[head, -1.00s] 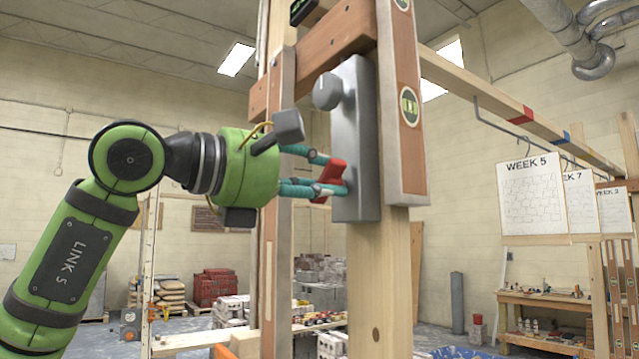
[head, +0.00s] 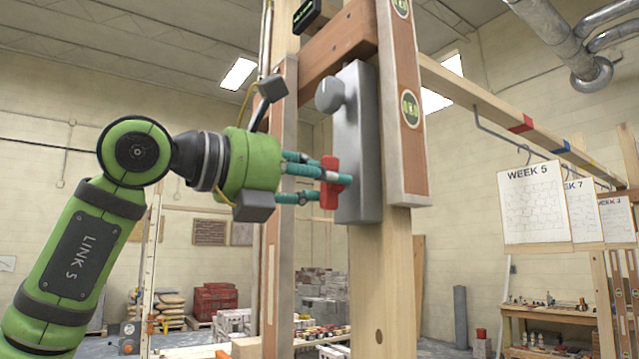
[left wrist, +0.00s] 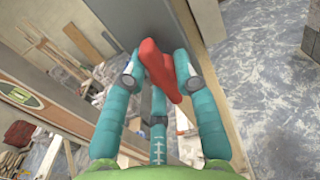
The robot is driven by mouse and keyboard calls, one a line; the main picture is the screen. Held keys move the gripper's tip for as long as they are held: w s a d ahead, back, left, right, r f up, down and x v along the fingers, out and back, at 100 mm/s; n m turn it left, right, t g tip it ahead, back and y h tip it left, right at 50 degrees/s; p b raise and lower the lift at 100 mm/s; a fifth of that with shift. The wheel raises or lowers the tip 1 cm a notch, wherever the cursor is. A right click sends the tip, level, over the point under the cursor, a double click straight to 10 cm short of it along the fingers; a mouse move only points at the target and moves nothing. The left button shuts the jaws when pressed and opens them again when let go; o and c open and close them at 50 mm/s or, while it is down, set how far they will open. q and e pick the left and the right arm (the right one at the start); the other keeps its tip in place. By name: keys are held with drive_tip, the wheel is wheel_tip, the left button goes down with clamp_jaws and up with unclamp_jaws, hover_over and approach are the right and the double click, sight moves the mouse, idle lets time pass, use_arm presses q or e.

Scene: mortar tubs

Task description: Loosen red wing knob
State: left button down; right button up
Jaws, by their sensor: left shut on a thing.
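The red wing knob (head: 330,183) sits low on the side of a grey metal box (head: 357,140) fixed to an upright wooden post. In the head view its wings stand near upright. My left gripper (head: 322,183) comes from the left, and its teal fingers are shut on the knob. In the left wrist view the red knob (left wrist: 165,68) lies between the fingertips, with fingers on both sides. The knob's base is partly hidden by the fingers. A grey round knob (head: 329,93) is higher on the same box. My right gripper is not in view.
A long spirit level (head: 402,110) stands along the post, right of the box. A wooden crosspiece (head: 338,47) lies above. A second upright (head: 280,200) stands behind my gripper. Open air is left of the box.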

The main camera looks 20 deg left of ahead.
use_arm(q)
drive_tip(key=shift+d+f+n, duration=0.15)
drive_tip(key=shift+f+n, duration=0.05)
drive_tip(key=shift+n, duration=0.2)
drive_tip(key=c, duration=1)
unclamp_jaws()
drive_tip(key=shift+c, duration=0.2)
drive_tip(key=shift+d+r, duration=0.1)
drive_tip(key=shift+d, duration=0.05)
drive_tip(key=v, duration=1.2)
